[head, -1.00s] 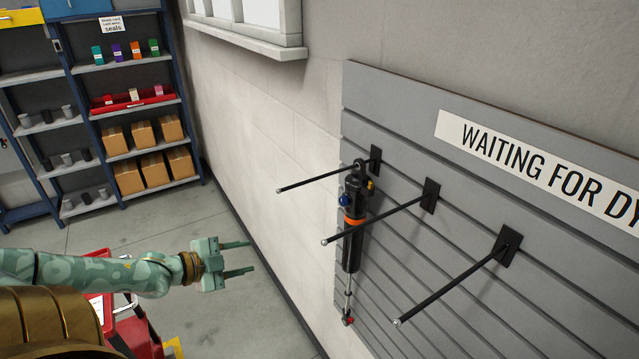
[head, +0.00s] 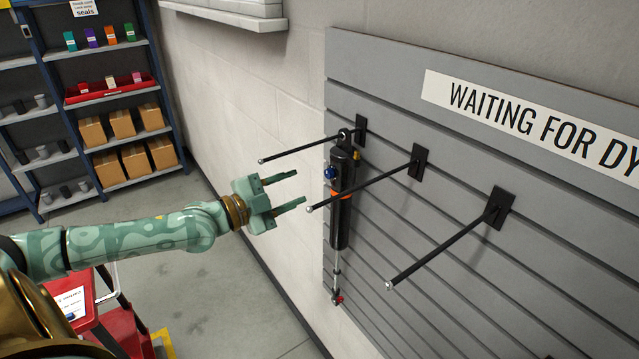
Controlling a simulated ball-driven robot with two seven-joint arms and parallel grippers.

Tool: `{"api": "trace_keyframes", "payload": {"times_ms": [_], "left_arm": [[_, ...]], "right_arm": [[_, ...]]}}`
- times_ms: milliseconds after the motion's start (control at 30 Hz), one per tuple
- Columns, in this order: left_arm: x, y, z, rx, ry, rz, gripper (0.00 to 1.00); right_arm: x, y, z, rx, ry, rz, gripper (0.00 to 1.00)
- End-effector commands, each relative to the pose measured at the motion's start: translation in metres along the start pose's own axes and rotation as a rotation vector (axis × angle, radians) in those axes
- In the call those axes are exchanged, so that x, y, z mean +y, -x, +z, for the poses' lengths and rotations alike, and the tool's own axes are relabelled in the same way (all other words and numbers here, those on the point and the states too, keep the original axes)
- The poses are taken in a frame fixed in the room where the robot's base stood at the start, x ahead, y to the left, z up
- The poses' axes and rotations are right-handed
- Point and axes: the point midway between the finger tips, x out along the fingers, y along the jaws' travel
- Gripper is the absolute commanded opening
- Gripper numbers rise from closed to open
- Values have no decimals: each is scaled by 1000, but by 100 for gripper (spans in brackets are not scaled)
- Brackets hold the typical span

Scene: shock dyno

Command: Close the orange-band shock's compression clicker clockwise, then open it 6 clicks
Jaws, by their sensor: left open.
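The orange-band shock (head: 341,217) hangs upright on the grey slatted wall board, by the leftmost peg. It has a black body, an orange band partly hidden behind the middle peg, a blue knob (head: 330,173) on its upper left side and a small gold part at its upper right. A thin silver shaft runs down to a red-tipped lower end. My left gripper (head: 292,190) is open and empty, left of the shock, its fingers pointing right toward it and apart from it. My right gripper is not in view.
Three black pegs stick out from the board (head: 455,262); the middle peg (head: 365,180) and right peg (head: 440,242) reach into the space before it. A red cart (head: 125,325) stands lower left. Shelves with boxes (head: 122,122) stand at the back left.

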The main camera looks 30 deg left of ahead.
Motion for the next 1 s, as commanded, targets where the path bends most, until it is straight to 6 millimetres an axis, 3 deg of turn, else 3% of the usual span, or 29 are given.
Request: {"api": "trace_keyframes", "payload": {"times_ms": [400, 600, 833, 867, 1000], "left_arm": [[0, -65, 1, -1, 2, -3, 43], [0, -77, 0, -1, 0, 1, 43], [0, -77, 0, -1, 0, 1, 43], [0, -77, 0, -1, 0, 1, 40], [0, -77, 0, -1, 0, 1, 2]], "right_arm": [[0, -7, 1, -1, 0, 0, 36], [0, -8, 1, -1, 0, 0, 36], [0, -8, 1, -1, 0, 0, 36], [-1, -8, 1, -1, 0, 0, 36], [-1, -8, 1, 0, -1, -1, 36]]}}
